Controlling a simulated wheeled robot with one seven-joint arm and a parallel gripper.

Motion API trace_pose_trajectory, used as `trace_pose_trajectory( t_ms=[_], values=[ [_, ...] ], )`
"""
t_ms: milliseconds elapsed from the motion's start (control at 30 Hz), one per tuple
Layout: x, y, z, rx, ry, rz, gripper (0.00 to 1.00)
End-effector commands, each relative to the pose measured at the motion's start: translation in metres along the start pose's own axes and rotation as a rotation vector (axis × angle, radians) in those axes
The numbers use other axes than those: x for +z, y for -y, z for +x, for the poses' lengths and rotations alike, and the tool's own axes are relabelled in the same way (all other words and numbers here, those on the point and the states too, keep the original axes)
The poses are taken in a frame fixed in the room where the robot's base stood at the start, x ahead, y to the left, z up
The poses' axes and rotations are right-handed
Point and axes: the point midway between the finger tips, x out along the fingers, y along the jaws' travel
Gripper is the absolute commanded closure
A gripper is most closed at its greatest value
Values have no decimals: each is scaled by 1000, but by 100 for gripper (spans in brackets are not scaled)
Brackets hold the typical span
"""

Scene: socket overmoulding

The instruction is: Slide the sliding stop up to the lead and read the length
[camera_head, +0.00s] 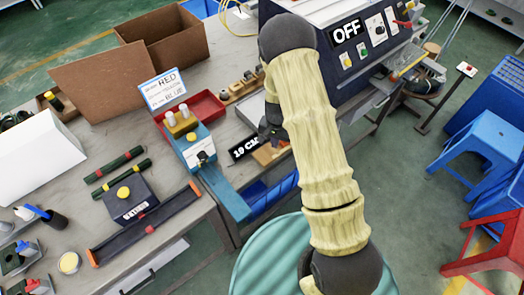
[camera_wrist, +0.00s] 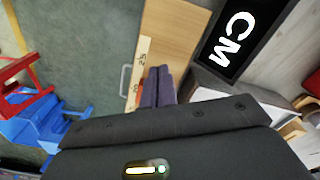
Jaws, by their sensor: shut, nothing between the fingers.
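My gripper (camera_head: 268,132) is at the far end of my sleeved arm, low over a small wooden board (camera_head: 270,152). In the wrist view its two dark fingers (camera_wrist: 158,84) are together, with nothing seen between them. They lie over the wooden board (camera_wrist: 172,38), beside its pale scale strip (camera_wrist: 139,70), where a number near 25 shows. A black length display (camera_head: 244,147) reads "19 CM" in the head view. In the wrist view only the "CM" part of the display (camera_wrist: 238,40) shows. I cannot make out the sliding stop or the lead; my gripper and arm cover part of the board.
A blue press-like fixture (camera_head: 197,150) and a red tray (camera_head: 205,106) are left of the board. Blue bins (camera_head: 272,196) sit below it. Blue stools (camera_head: 487,140) and a red stool (camera_head: 500,238) stand at right.

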Motion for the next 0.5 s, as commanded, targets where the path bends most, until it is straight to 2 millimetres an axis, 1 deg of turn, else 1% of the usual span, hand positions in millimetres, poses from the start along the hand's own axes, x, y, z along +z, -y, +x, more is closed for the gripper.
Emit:
trace_pose_trajectory(
  t_ms=[267, 500],
  values=[
    [1, 0, -1, 1, 2, 0, 100],
    [1, 0, -17, 1, 3, -1, 100]
  ],
)
